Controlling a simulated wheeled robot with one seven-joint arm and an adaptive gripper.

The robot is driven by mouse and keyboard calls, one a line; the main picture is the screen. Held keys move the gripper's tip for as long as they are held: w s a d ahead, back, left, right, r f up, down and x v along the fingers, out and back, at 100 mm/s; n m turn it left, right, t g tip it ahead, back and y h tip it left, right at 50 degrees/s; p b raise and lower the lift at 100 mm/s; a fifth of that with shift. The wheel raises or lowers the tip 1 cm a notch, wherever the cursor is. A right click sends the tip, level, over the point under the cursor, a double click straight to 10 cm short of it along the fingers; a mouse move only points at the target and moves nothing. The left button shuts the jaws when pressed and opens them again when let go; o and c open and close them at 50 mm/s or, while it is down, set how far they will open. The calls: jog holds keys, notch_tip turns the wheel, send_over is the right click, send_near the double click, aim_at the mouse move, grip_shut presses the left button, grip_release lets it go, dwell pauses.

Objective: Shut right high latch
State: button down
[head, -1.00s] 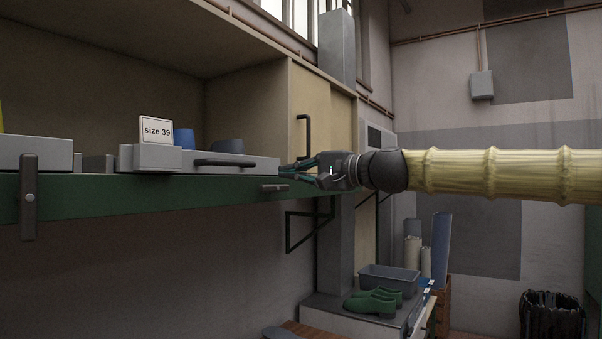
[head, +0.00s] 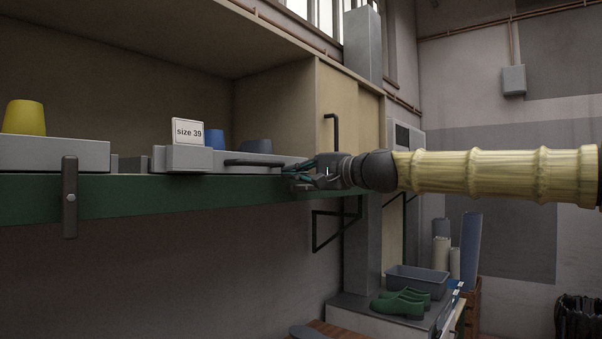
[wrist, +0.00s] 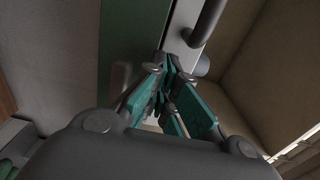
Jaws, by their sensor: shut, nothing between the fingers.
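The green shelf edge (head: 180,196) runs across the head view. A grey latch (head: 69,197) with a round pivot hangs upright on it at the left. The right latch, a short grey bar on the shelf edge, is mostly hidden by my gripper, so I cannot tell its angle. My gripper (head: 290,176) is shut and empty, its fingers at the shelf edge in front of the right end of the grey drawer box (head: 220,155). In the wrist view the teal fingers (wrist: 168,72) are close together beside a grey front; contact with the latch cannot be told.
A black handle (head: 253,163) sticks out from the drawer box, just left of my fingers. Green shoes (head: 402,303) lie on a lower bench at the right.

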aim_at(295, 190)
jog(key=shift+f, duration=0.1)
dwell(0.4)
jog(key=shift+f+b, duration=0.6)
jog(key=shift+f+b, duration=0.6)
jog(key=shift+f, duration=0.25)
jog(key=shift+f+b, duration=0.7)
jog(key=shift+a, duration=0.1)
jog(key=shift+f, duration=0.1)
